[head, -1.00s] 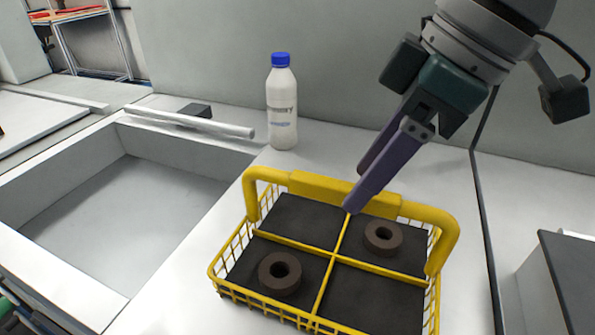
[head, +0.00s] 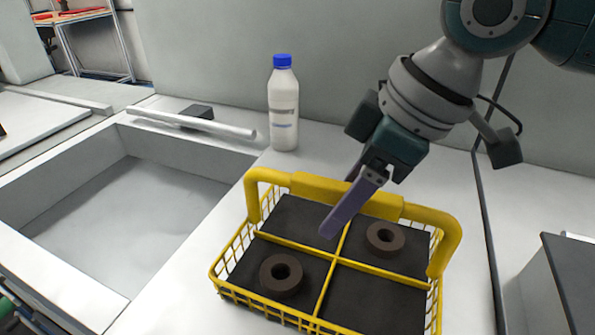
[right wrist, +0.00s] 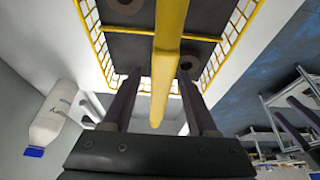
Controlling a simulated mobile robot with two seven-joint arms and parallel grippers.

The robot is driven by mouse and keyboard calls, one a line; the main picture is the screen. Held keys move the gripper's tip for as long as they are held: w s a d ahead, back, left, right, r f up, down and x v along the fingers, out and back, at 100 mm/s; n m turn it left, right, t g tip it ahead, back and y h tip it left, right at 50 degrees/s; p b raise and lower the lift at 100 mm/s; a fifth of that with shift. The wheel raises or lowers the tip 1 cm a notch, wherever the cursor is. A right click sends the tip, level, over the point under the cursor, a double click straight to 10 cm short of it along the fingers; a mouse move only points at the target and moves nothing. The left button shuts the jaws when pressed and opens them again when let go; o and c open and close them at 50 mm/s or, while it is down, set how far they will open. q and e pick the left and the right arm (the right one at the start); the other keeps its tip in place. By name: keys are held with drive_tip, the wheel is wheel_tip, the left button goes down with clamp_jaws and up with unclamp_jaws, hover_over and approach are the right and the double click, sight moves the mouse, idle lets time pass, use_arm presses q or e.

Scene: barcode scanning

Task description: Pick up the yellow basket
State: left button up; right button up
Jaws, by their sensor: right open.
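The yellow basket (head: 325,300) stands on the white counter, with a thick yellow handle (head: 345,193) across its far side and four-way dividers inside. Two dark rings sit in it, one in the near left compartment (head: 281,275) and one in the far right compartment (head: 385,238). My right gripper (head: 335,225) is open at the handle, pointing down over the basket. In the right wrist view the handle (right wrist: 167,75) runs between the two spread fingers (right wrist: 160,100), with gaps on both sides. My left gripper is not in view.
A white bottle with a blue cap (head: 283,105) stands behind the basket, near the wall. A white sink-like basin (head: 130,200) lies to the left. A dark-topped box (head: 570,270) is at the right. Bare counter lies around the basket.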

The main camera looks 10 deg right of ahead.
drive_tip(key=shift+f, duration=0.15)
clamp_jaws()
idle(0.5)
idle(1.0)
